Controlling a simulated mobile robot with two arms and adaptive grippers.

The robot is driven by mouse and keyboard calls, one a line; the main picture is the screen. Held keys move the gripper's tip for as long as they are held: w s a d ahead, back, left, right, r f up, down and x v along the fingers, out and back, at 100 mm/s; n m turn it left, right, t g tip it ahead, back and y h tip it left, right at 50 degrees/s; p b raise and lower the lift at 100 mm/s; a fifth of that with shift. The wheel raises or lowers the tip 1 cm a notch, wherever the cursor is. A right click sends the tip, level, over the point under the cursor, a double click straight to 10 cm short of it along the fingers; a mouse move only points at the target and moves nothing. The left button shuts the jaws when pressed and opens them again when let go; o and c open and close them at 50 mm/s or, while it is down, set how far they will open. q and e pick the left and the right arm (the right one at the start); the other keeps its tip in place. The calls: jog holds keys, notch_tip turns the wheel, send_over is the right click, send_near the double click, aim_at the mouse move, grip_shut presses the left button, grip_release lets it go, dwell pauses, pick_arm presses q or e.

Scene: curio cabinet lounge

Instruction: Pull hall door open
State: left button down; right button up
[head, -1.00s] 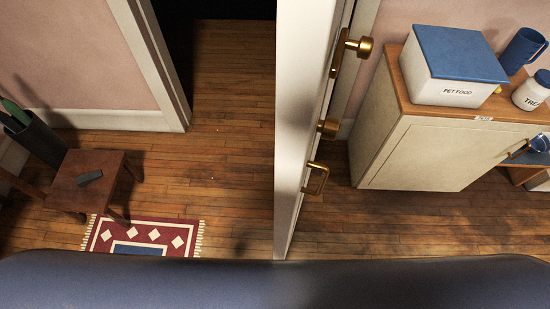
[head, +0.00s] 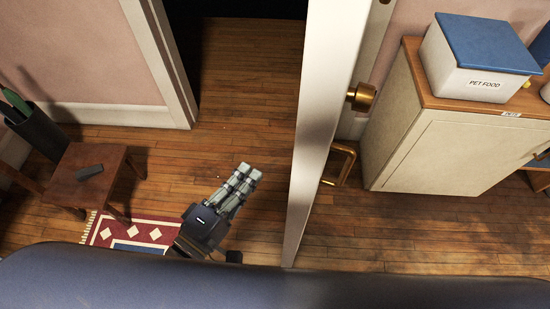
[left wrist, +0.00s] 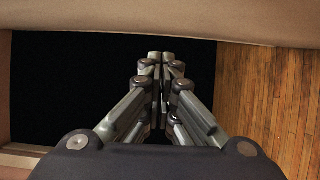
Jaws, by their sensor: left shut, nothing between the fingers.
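The white hall door (head: 321,120) stands ajar in the head view, seen nearly edge-on, with the dark doorway opening to its left. My left gripper (head: 250,172) is to the left of the door edge, over the floor, apart from the door. Its fingers are shut and empty. In the left wrist view the shut fingers (left wrist: 161,62) point toward the dark opening. My right gripper is not in view.
A low wooden stool (head: 92,172) with a dark object on top and a red patterned rug (head: 150,235) are at the left. A cream cabinet (head: 460,145) with a pet food box (head: 475,65) stands right of the door. Floor (head: 240,90) in the doorway is clear.

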pick_arm(q)
jog(key=w+d+p, duration=0.3)
jog(key=w+d, duration=0.4)
jog(key=d, duration=0.1)
jog(key=shift+w+d, duration=0.25)
jog(key=shift+w, duration=0.05)
